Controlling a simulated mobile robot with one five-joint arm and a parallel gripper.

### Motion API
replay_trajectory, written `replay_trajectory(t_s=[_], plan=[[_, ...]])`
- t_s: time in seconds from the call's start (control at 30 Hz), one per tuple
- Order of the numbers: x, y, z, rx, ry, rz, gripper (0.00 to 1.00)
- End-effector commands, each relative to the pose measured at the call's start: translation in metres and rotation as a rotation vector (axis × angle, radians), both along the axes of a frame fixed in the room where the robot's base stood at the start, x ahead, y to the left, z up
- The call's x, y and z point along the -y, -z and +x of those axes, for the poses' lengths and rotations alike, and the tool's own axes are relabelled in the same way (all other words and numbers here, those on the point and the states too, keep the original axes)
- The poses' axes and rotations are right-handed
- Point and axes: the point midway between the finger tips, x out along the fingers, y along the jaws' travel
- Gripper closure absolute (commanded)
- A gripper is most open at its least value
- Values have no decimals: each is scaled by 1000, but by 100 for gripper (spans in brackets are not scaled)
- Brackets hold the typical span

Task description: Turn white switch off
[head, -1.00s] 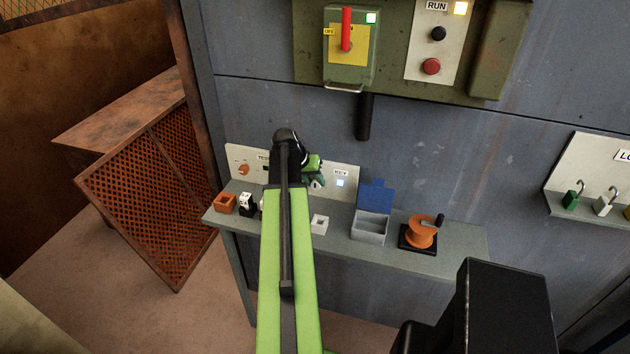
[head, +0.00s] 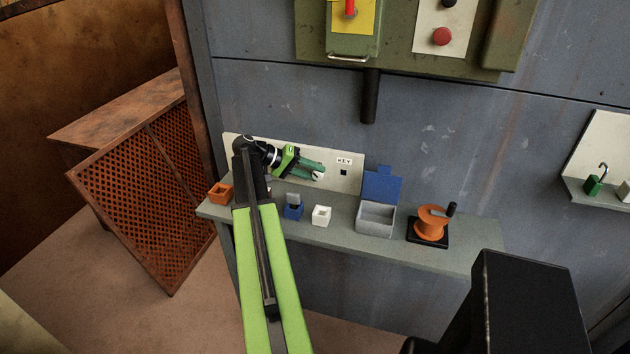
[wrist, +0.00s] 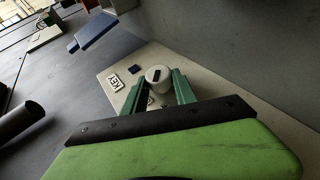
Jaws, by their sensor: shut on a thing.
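The white switch (wrist: 158,74) is a round white knob with a dark slot, on a pale panel (head: 346,157) standing at the back of the bench. My gripper (wrist: 157,80) has its green fingers shut on the sides of the knob in the wrist view. In the head view my gripper (head: 316,172) reaches in from the left and partly hides the knob. A KEY label (head: 344,160) and a small dark indicator (head: 344,172) sit just right of the knob. The left part of the panel is hidden behind my arm.
The grey bench (head: 455,253) carries an orange box (head: 220,193), a blue block (head: 293,207), a white block (head: 321,215), an open grey box (head: 376,218) with a blue lid, and an orange spool (head: 431,223). A black pipe (head: 370,97) hangs above.

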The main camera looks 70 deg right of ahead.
Motion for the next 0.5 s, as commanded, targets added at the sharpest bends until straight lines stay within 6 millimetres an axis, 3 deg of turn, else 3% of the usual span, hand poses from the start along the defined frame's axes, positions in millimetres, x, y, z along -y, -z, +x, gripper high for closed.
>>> replay_trajectory(t_s=[0.03,0.5], plan=[[-2,10,2,-21,5,5,100],[-3,6,2,-167,4,-1,100]])
